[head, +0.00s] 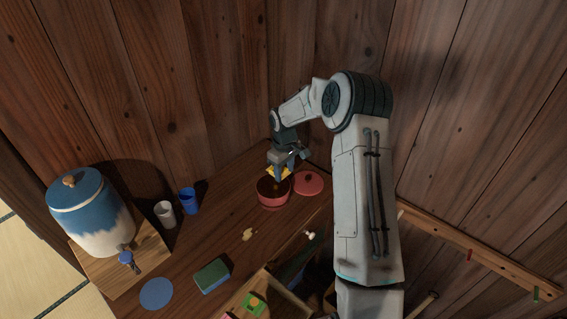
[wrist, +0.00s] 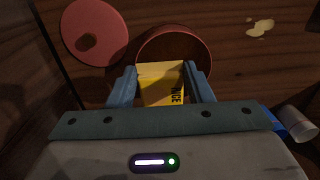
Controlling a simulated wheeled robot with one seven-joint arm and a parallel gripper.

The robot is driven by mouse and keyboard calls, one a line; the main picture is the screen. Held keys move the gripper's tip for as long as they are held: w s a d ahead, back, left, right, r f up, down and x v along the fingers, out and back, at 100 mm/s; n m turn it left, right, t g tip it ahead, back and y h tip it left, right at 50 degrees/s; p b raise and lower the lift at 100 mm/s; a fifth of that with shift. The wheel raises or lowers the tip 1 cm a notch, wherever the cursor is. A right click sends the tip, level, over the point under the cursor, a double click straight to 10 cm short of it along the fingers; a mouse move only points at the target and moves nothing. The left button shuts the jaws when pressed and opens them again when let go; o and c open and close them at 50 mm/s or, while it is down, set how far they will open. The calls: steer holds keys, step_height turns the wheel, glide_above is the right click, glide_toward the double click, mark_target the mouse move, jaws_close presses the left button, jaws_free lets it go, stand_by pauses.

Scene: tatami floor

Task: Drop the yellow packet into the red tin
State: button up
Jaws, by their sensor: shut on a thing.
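The yellow packet (wrist: 160,82) is held between the two blue fingers of my gripper (wrist: 161,85). In the wrist view the packet overlaps the near part of the opening of the red tin (wrist: 204,50). In the head view my gripper (head: 279,170) is above the open red tin (head: 273,199), with the yellow packet (head: 278,171) showing near its rim. The packet's lower end is partly hidden, and I cannot tell how far it reaches into the tin. A round red lid (head: 308,182) lies beside the tin; it also shows in the wrist view (wrist: 94,30).
A blue and white dispenser (head: 91,214) stands at the left on a wooden block. A white cup (head: 166,213), a blue cup (head: 188,201), a green sponge (head: 212,276) and a blue disc (head: 156,293) are on the table. A pale yellow patch (head: 248,234) lies before the tin.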

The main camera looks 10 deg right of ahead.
mark_target(283, 173)
steer(key=f+b, duration=0.1)
steer(key=f, duration=0.3)
steer(key=shift+s+a+b, duration=0.1)
steer(key=shift+a+b, duration=0.1)
steer(key=shift+b, duration=0.15)
steer(key=shift+f+b, duration=0.3)
steer(key=shift+f, duration=0.5)
steer(key=shift+d, duration=0.1)
steer(key=o, duration=1)
step_height(283, 173, up, 14)
steer(key=b, duration=0.2)
steer(key=shift+b, duration=0.35)
